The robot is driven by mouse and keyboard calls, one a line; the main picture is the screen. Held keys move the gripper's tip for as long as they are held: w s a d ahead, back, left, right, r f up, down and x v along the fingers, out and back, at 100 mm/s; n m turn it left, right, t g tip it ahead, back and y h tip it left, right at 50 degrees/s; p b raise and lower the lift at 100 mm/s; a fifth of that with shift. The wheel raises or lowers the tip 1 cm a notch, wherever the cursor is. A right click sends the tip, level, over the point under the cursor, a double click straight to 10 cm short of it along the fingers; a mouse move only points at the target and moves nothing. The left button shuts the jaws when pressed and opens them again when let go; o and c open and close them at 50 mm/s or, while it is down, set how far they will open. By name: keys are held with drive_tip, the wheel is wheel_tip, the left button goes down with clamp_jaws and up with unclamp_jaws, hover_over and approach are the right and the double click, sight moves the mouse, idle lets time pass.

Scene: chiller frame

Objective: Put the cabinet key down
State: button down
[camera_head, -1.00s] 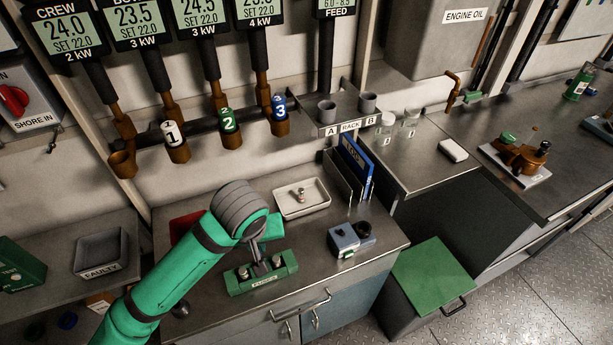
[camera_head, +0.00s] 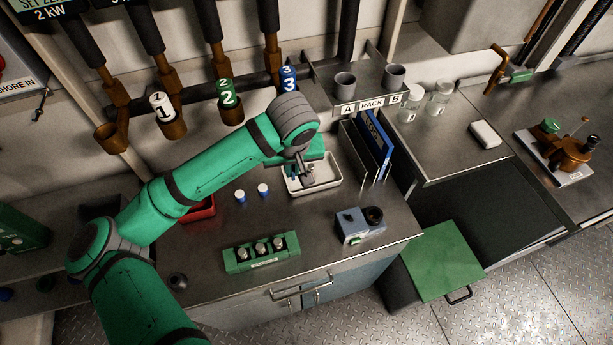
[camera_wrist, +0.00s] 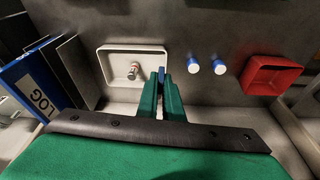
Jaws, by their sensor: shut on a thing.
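My gripper (camera_head: 290,169) is shut above the bench, at the left side of the white tray (camera_head: 335,183). In the wrist view its green fingertips (camera_wrist: 160,85) are closed on a small dark blue piece, the cabinet key (camera_wrist: 161,73). Most of the key is hidden between the fingers, so its shape is unclear. The tips show close to the tray's edge (camera_wrist: 103,82); I cannot tell whether the key touches anything. A small metal piece (camera_wrist: 133,70) lies in the tray.
Two blue-and-white cylinders (camera_head: 240,196) (camera_head: 263,189) stand left of the tray. A red tray (camera_head: 200,211), a green holder (camera_head: 262,263) with three cylinders and a blue-grey device (camera_head: 352,228) are nearby. Blue binders (camera_head: 375,143) stand right.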

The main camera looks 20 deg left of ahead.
drive_tip(key=shift+w+d+f, duration=0.4)
drive_tip(key=shift+w+f, duration=0.2)
drive_tip(key=shift+f, duration=0.85)
drive_tip(key=shift+w+d+f, duration=0.4)
drive_tip(key=shift+w+f, duration=0.25)
drive_tip(key=shift+f, duration=0.8)
drive_tip(key=shift+w+d+f, duration=0.4)
drive_tip(key=shift+w+f, duration=0.2)
drive_tip(key=shift+f, duration=0.85)
drive_tip(key=shift+f, duration=0.35)
drive_tip(key=c, duration=1.9)
unclamp_jaws()
